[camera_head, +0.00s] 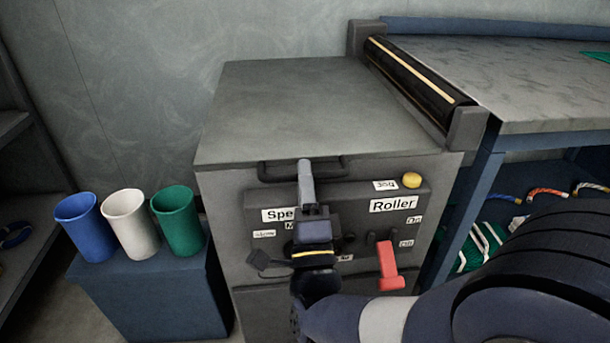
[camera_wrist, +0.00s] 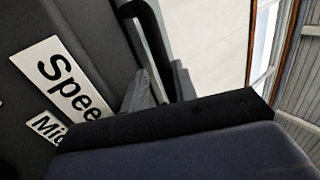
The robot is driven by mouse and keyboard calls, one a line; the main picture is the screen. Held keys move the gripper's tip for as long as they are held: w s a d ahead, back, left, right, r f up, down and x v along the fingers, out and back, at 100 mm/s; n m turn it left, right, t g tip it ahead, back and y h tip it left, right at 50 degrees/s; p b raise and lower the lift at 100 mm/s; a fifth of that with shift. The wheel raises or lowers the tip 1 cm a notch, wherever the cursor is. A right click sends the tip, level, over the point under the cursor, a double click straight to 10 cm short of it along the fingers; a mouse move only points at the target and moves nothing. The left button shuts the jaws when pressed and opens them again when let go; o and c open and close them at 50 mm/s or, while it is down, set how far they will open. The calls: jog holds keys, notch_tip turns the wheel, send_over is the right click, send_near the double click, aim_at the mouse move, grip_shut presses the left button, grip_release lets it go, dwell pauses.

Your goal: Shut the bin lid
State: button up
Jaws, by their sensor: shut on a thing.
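The bin is a grey cabinet with a flat grey lid (camera_head: 315,105) on top. In the head view the lid lies level and looks down on the body; I see no clear gap at its front edge. A dark bar handle (camera_head: 330,177) sits at the lid's front. My gripper (camera_head: 305,169) is at the middle of this handle, shut on it. In the wrist view the dark handle (camera_wrist: 150,38) runs down between the grey fingers (camera_wrist: 160,90). The fingers hide part of the handle.
Below the handle is a control panel with a "Roller" label (camera_head: 394,204), a yellow button (camera_head: 412,180) and a red lever (camera_head: 388,268). Blue (camera_head: 86,228), white (camera_head: 130,224) and green (camera_head: 178,221) cups stand on a blue box at left. A worktable (camera_head: 520,85) with a black roller (camera_head: 420,85) adjoins at right.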

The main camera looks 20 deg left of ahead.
jog(key=shift+o, duration=1.3)
jog(key=shift+f, duration=0.3)
jog(key=v, duration=1)
jog(key=shift+s, duration=0.35)
jog(key=shift+w, duration=0.1)
jog(key=x, duration=1)
jog(key=shift+w+r, duration=0.2)
jog(key=shift+w, duration=0.05)
jog(key=shift+a+r, duration=0.1)
jog(key=shift+r, duration=0.1)
